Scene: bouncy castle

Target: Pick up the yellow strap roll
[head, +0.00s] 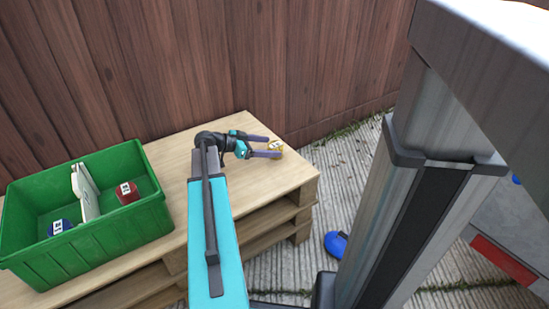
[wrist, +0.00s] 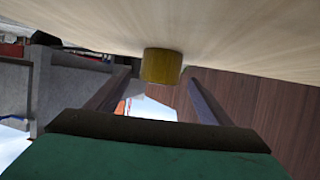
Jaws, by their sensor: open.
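The yellow strap roll (head: 276,146) lies near the right back edge of the wooden pallet top (head: 180,160) in the head view. My gripper (head: 274,146) is open, with its two fingers pointing right towards the roll. In the wrist view the roll (wrist: 161,66) shows as a yellow cylinder against the wood, at the far end of the gap between my two open fingers (wrist: 160,84). Nothing is held. I cannot tell whether the fingertips touch the roll.
A green crate (head: 120,232) stands at the left of the pallet and holds a red roll (head: 127,192), a blue roll (head: 58,227) and a white board (head: 86,192). A wooden fence (head: 200,60) rises behind. A blue object (head: 336,244) lies on the ground at right.

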